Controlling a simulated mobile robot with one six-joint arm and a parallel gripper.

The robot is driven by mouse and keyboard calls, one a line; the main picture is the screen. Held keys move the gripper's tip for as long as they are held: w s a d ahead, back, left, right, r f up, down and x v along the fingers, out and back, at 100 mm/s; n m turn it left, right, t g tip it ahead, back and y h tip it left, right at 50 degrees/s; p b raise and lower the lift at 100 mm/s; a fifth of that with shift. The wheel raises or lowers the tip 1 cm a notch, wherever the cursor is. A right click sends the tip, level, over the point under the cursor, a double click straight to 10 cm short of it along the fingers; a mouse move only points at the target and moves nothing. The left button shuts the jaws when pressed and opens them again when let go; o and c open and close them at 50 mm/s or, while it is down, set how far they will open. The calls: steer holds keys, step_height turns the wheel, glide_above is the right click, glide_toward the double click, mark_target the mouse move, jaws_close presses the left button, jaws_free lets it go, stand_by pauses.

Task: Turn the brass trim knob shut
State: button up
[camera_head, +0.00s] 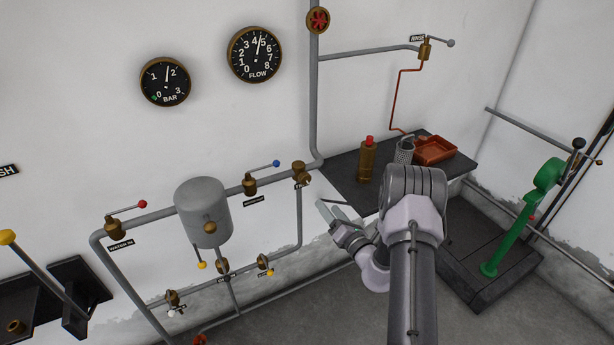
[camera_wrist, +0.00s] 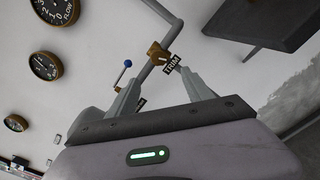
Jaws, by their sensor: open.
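The brass trim knob (camera_head: 300,172) sits on the grey wall pipe, right of the blue-handled valve, with a small dark label below it. In the wrist view the brass knob (camera_wrist: 157,53) shows with its TRIM label (camera_wrist: 172,65), beyond the fingertips and roughly between them. My gripper (camera_head: 330,207) is open and empty, below and right of the knob in the head view. Its two spread fingers also show in the wrist view (camera_wrist: 160,74). They appear apart from the knob. The knob's exact turn position is too small to tell.
The blue-handled valve (camera_head: 250,184) and the grey tank (camera_head: 203,212) are left of the knob. A dark shelf (camera_head: 340,172) with a brass bottle (camera_head: 367,160) and a tray (camera_head: 435,150) is to the right. The flow gauge (camera_head: 255,55) points near 4.5.

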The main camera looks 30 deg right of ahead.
mark_target(306, 181)
steer(key=w+b, duration=0.1)
steer(key=w, duration=0.4)
steer(key=w+b, duration=0.1)
steer(key=w, duration=0.4)
steer(key=w+a+b, duration=0.1)
steer(key=w, duration=0.4)
steer(key=shift+w, duration=0.4)
jaws_close()
